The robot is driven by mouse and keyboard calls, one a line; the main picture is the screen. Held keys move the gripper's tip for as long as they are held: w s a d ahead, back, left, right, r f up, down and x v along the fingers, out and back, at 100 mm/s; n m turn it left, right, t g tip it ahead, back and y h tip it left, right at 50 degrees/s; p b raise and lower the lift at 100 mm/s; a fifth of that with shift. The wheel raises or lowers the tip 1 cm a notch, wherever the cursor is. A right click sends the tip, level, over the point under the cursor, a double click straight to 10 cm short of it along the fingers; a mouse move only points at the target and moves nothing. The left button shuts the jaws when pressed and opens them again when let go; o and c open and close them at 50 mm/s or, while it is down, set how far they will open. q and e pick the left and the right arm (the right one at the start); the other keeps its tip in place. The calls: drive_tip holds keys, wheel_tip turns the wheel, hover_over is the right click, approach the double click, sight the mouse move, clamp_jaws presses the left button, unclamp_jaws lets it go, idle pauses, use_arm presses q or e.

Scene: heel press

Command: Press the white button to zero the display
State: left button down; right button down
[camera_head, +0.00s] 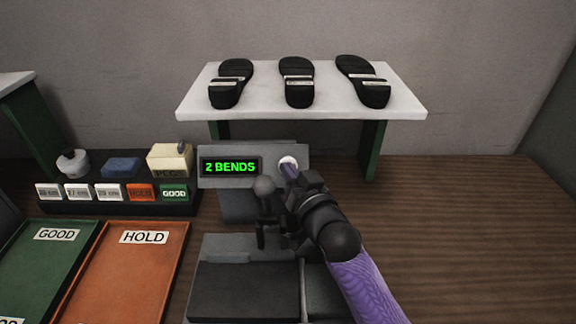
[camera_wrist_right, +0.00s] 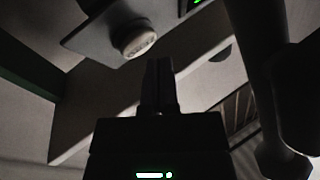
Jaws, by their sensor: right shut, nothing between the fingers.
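The white button (camera_head: 287,160) sits on the grey face of the press, right of the display (camera_head: 230,167). The display reads "2 BENDS" in green. My right gripper (camera_head: 290,172) is shut and empty; its tips overlap the button's lower edge in the head view. In the right wrist view the round button (camera_wrist_right: 134,40) shows up and left of the shut fingers (camera_wrist_right: 158,64), with a visible gap in the picture. No contact is visible. My left gripper is not in view.
A lever with a round knob (camera_head: 264,187) stands just left of my right gripper. A white shelf (camera_head: 188,104) with three black soles is behind the press. An orange HOLD tray (camera_head: 128,270) and a green GOOD tray (camera_head: 48,265) lie at left. The wooden surface (camera_head: 480,230) at right is clear.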

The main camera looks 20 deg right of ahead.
drive_tip(key=shift+w+f, duration=0.1)
idle(0.7)
drive_tip(key=shift+w+f, duration=0.15)
drive_tip(key=shift+w, duration=0.1)
